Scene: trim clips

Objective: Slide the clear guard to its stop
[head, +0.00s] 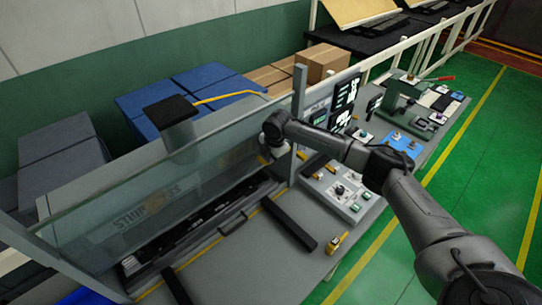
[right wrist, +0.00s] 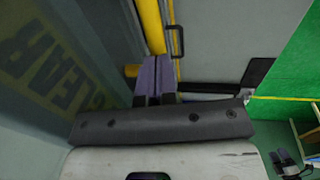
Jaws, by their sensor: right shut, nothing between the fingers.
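The clear guard (head: 110,215) is a large see-through panel standing along the bench between grey posts, with lettering on or behind it. In the right wrist view, yellow lettering shows on the translucent surface (right wrist: 45,65) at left. My right gripper (head: 265,158) is at the panel's right end, beside the right post; its fingertips are hard to make out there. In the right wrist view, its purple fingers (right wrist: 154,75) are together and empty, close to a yellow bar (right wrist: 151,25). A dark handle (head: 233,224) lies in front of the panel, apart from the fingers (right wrist: 177,40).
Dark bars (head: 290,222) lie across the grey bench top. A button panel (head: 343,190) and a small yellow part (head: 337,242) are at right. Blue boxes (head: 205,82) and cardboard boxes (head: 322,62) stand behind. Green floor is open at right.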

